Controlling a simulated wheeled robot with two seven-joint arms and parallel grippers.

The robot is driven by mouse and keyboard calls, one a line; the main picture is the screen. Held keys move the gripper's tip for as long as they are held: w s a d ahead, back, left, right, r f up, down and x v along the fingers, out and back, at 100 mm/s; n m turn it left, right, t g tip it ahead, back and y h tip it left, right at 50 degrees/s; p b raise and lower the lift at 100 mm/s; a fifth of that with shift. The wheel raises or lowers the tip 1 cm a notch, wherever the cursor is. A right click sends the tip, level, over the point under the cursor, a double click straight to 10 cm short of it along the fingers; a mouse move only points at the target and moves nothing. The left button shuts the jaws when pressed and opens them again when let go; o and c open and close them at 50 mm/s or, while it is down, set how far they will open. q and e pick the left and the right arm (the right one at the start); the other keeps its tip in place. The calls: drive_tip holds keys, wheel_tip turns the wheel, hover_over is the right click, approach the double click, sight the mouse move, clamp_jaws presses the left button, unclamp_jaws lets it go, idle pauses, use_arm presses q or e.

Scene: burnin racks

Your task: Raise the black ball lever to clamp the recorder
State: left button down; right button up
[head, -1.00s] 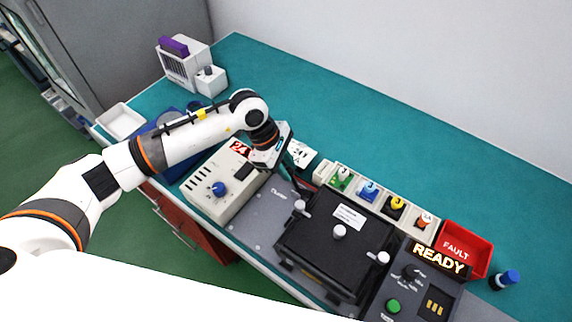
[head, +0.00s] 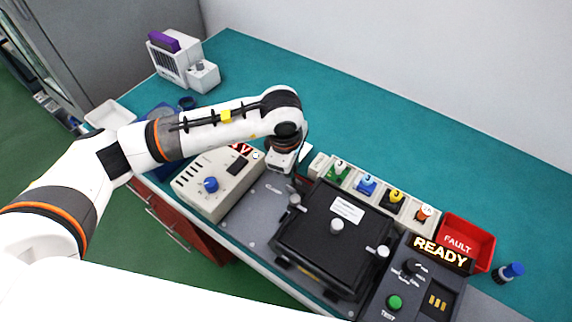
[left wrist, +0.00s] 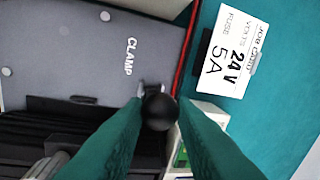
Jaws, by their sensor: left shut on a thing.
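The black ball (left wrist: 158,112) of the lever is between my left gripper's teal fingers (left wrist: 157,118) in the left wrist view, and the jaws are shut on it. A pale metal part shows at the ball's far side, next to the printed word CLAMP on the grey plate (left wrist: 60,40). In the head view my left gripper (head: 295,184) points down at the upper left corner of the black box-shaped unit (head: 318,215); the ball is hidden there. I cannot tell whether this unit is the recorder or a cover over it. My right gripper is not in view.
A white job card (left wrist: 233,50) reads 24 V, 5A. Fuse bins (head: 366,186) and a red FAULT tray (head: 480,238) line the unit's far side. A panel showing READY (head: 440,254) stands at right, a power supply (head: 215,180) at left.

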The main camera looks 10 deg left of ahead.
use_arm(q)
drive_tip(key=shift+s+d+t+y+b, duration=0.2)
drive_tip(key=shift+d+t+y+b, duration=0.1)
drive_tip(key=shift+d+y+b, duration=0.4)
drive_tip(key=shift+a, duration=0.15)
drive_tip(key=c, duration=1.2)
unclamp_jaws()
drive_tip(key=shift+r, duration=0.1)
drive_tip(key=b+v, duration=0.3)
drive_tip(key=v, duration=0.9)
drive_tip(key=shift+s, duration=0.1)
